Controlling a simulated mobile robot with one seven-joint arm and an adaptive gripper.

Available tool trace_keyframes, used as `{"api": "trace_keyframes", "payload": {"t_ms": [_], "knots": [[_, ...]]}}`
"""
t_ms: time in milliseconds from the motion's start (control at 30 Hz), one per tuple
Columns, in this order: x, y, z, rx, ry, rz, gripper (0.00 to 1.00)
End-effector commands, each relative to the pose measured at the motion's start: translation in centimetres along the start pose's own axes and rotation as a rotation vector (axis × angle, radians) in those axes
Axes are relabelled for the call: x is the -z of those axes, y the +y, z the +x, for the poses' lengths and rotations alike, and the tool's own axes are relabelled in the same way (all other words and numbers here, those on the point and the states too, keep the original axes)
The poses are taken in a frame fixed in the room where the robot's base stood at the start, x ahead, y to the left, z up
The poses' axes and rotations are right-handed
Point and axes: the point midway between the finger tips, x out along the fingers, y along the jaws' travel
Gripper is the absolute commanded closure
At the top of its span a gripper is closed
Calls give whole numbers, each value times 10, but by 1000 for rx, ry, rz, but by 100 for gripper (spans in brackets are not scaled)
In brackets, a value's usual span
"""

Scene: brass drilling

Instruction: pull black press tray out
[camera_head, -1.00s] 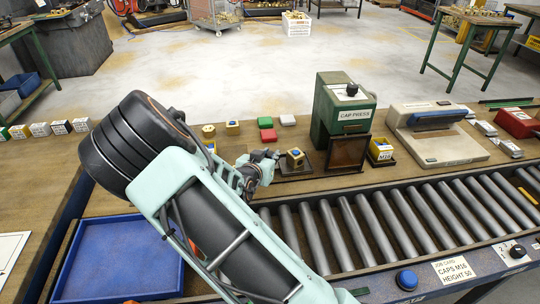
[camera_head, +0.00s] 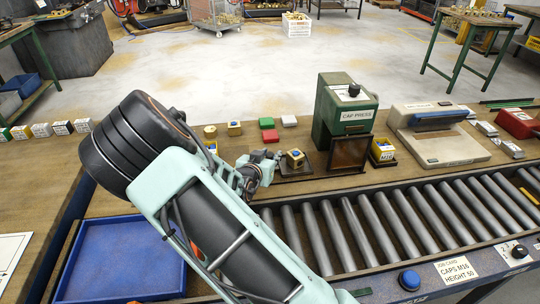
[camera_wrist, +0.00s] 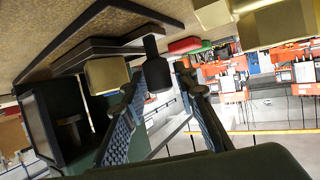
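The black press tray (camera_head: 296,172) lies flat on the bench at the left of the green cap press (camera_head: 346,112). A brass block with a blue top (camera_head: 295,158) sits on it. In the wrist view, which is turned over, the tray (camera_wrist: 92,46) shows with the block (camera_wrist: 106,74) and a black knob (camera_wrist: 157,72) at its near edge. My gripper (camera_head: 268,160) is at the tray's left side. In the wrist view my gripper (camera_wrist: 155,82) is open, with one finger on each side of the knob. I cannot tell whether either finger touches it.
Brass pieces (camera_head: 234,128) and red and green blocks (camera_head: 270,136) stand behind my gripper. A roller conveyor (camera_head: 345,235) runs in front, and an empty blue tray (camera_head: 120,258) is at the front left.

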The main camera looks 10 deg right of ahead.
Motion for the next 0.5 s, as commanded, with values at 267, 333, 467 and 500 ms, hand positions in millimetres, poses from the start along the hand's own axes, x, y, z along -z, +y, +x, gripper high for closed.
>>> {"api": "trace_keyframes", "payload": {"t_ms": [267,333,467,500], "knots": [[0,-2,-35,4,-1,1,73],[0,-2,-51,5,0,3,73],[1,-2,-78,5,1,2,73],[1,-2,-85,4,0,2,73]]}}
